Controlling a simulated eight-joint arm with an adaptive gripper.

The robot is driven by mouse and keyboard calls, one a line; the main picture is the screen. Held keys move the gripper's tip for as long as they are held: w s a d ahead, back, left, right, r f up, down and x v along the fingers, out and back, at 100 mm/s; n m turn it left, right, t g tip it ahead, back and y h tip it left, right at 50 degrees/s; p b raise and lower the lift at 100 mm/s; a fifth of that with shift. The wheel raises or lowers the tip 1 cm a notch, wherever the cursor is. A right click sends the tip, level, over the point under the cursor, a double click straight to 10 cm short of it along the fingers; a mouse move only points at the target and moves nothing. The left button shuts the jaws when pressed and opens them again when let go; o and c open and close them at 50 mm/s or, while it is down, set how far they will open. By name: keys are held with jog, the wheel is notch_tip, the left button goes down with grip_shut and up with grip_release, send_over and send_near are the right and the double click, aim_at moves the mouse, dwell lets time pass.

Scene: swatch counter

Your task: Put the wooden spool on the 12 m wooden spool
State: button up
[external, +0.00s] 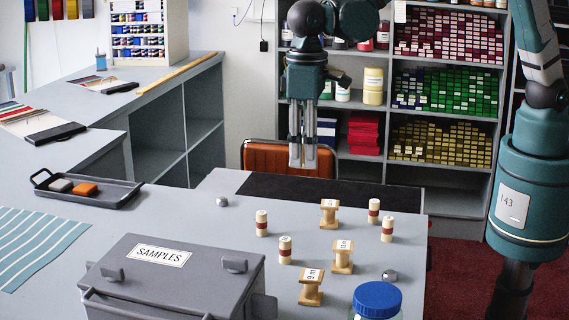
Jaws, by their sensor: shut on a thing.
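My gripper (302,160) hangs above the back of the counter, pointing down, with its fingers close together. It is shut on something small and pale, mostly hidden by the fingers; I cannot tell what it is. Three tan wooden spools with white labels stand upright on the counter: a back one (329,218), a middle one (342,262) and a front one (311,293). The labels are too small to read surely; the middle one looks like 12. My gripper is above and to the left of these spools, touching none of them.
Several cream cylinders with red bands (261,224) stand around the spools. Metal knobs (222,202) lie nearby. A grey SAMPLES box (185,280) and a blue-lidded jar (377,300) stand in front. A dark mat (275,187) lies at the back, and a tray (100,195) at left.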

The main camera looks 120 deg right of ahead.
jog(key=s+a+r, duration=0.1)
jog(key=s+a, duration=0.3)
jog(key=shift+a+r, duration=0.15)
jog(key=shift+r, duration=0.2)
send_over(330, 203)
jog(key=shift+f+p, duration=0.35)
jog(key=shift+f, duration=2.6)
jog(key=shift+f, duration=0.1)
jog(key=shift+f, duration=1.95)
jog(key=shift+f, duration=0.2)
jog(key=o, duration=0.9)
